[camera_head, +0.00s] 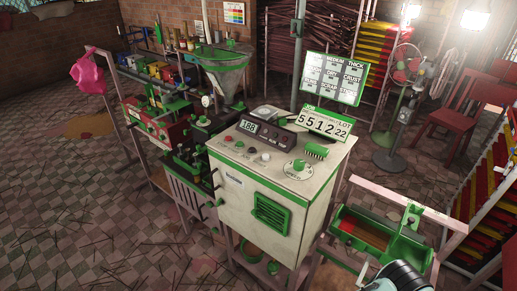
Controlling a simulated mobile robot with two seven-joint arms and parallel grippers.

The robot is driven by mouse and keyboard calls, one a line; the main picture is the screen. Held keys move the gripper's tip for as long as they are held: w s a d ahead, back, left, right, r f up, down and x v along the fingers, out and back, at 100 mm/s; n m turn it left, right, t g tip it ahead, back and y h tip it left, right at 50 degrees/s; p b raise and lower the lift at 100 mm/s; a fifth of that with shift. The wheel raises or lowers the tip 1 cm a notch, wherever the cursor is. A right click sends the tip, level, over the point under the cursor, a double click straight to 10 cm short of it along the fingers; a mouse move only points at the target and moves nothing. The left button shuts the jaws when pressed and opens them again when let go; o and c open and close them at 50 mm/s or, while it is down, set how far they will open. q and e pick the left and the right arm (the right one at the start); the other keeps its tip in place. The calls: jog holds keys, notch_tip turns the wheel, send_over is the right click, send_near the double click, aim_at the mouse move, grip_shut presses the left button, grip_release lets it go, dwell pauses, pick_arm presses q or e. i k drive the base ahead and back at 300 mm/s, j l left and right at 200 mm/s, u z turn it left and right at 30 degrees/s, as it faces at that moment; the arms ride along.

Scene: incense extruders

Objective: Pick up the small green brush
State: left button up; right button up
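The small green brush (316,151) lies on the white top of the control cabinet (272,200), at the right side. It is below the number sign and beyond the green dial (298,167). A part of my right arm, perhaps its gripper (388,281), shows at the bottom edge, right of centre. It is cut off by the frame, apart from the brush and much nearer to me. Its fingers cannot be made out. My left gripper is not in view.
A number sign (324,125) stands behind the brush. A green-framed board (336,78) rises further back. A black display box (264,130) sits to the left on the cabinet top. A green trough (374,232) on a frame stands at the right. A funnel machine (222,70) is at the left.

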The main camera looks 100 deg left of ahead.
aim_at(312, 149)
jog(key=u, duration=1.8)
